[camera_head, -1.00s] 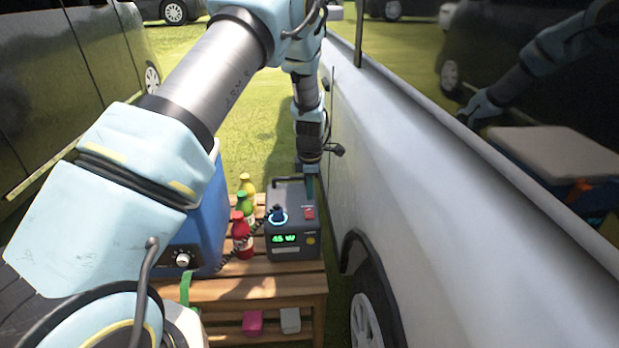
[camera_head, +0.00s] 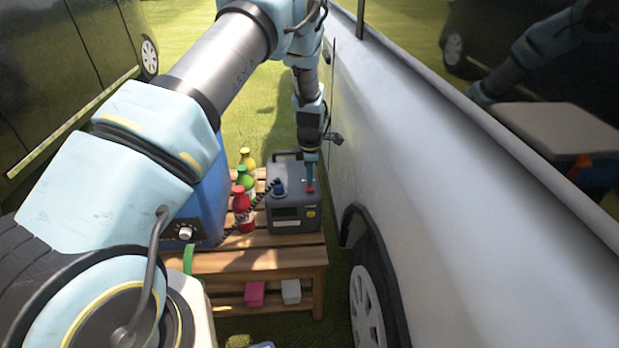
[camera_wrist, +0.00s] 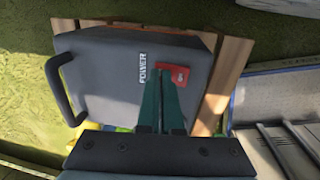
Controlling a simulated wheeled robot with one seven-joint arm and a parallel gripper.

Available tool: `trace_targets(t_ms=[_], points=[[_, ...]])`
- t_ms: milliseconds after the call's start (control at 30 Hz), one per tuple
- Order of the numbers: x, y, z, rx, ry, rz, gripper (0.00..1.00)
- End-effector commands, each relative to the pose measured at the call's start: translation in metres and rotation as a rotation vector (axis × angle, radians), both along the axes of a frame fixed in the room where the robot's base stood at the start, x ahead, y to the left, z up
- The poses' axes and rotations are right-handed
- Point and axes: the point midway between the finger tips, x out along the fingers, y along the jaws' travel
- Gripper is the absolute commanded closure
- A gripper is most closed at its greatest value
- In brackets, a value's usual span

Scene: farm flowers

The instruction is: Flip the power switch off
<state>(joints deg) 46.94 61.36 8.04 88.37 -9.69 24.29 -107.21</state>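The grey power station (camera_head: 296,213) stands on the wooden bench, with a carry handle, a blue round plug and a dark display (camera_head: 287,212). Its red power switch (camera_head: 310,187) is on the top at the right. In the wrist view the red switch (camera_wrist: 180,76) sits beside the word POWER. My gripper (camera_head: 310,182) points down at the switch. Its green fingertips (camera_wrist: 161,80) are together with nothing between them, and they overlap the switch's left part. They look to be at or touching the switch; the exact contact is hidden.
A blue cooler (camera_head: 205,200) and several bottles (camera_head: 243,200) stand left of the power station on the bench (camera_head: 250,262). A black coiled cable runs from the plug. A white vehicle (camera_head: 400,190) is close on the right. Pink and white blocks lie on the lower shelf.

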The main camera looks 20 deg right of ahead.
Motion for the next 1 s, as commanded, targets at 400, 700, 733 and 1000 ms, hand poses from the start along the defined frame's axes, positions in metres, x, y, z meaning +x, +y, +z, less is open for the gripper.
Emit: trace_targets(t_ms=[400,700,733,1000], points=[[-0.014,0.005,-0.003,0.005,0.010,0.000,1.00],[-0.018,0.007,-0.001,0.004,0.007,0.000,1.00],[-0.018,0.006,-0.001,0.004,0.007,0.000,1.00],[-0.014,0.009,0.010,0.003,0.003,0.001,1.00]])
